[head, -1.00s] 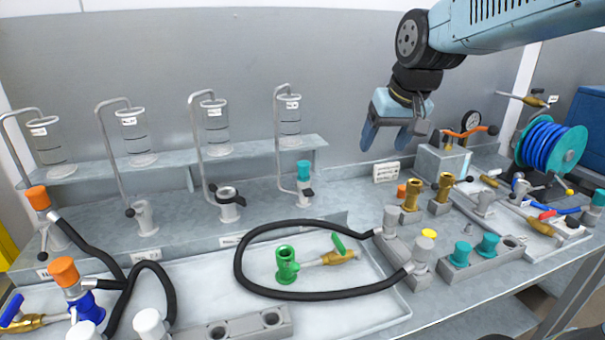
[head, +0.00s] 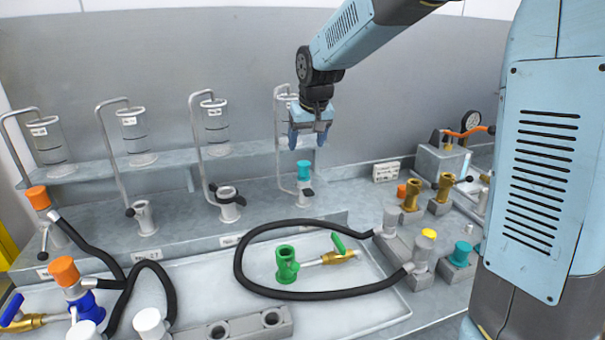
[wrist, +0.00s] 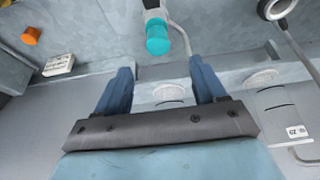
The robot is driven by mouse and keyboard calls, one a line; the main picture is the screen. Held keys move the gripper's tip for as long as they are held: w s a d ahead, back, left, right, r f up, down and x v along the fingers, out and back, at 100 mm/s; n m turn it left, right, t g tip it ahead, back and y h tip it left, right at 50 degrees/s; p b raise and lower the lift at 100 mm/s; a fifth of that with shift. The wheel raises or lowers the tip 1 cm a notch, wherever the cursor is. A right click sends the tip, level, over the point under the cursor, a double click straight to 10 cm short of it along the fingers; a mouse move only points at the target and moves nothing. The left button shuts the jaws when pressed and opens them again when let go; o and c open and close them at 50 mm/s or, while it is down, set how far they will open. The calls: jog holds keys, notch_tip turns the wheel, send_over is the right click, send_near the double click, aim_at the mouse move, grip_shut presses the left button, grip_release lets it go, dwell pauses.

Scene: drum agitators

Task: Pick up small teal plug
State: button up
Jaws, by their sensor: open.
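A teal plug (head: 304,169) sits upright on top of a grey fitting at the right end of the rear bench, below the last hanging cylinder. In the wrist view the teal plug (wrist: 159,40) shows just beyond the fingertips, near the middle line between them. My gripper (head: 307,143) is open and empty, pointing down above the plug and apart from it. Its two blue fingers (wrist: 160,68) also show in the wrist view. Another teal plug (head: 462,251) stands in a grey block at the right, and my arm hides what lies beside it.
A shelf (head: 172,163) with clear cylinders and bent metal pipes runs along the back, close to my gripper. A white label block (head: 386,172) and brass fittings (head: 411,195) stand to the right. A black hose (head: 240,260) loops around a green fitting (head: 286,264) in the front tray.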

aim_at(303, 161)
jog(key=x, duration=1.2)
jog(key=shift+d, duration=0.15)
jog(key=c, duration=1.1)
jog(key=shift+r, duration=0.35)
notch_tip(303, 161, up, 2)
jog(key=shift+r, duration=0.2)
jog(key=s+d+r, duration=0.2)
jog(key=s+r, duration=0.1)
jog(key=s, duration=0.1)
jog(key=s+d+r, duration=0.2)
jog(key=s+r, duration=0.1)
jog(key=s, duration=0.1)
jog(key=s+d+r, duration=0.2)
jog(key=s+r, duration=0.1)
jog(key=s, duration=0.1)
jog(key=shift+s+d+r, duration=0.1)
jog(key=shift+s+r, duration=0.2)
jog(key=shift+r, duration=0.1)
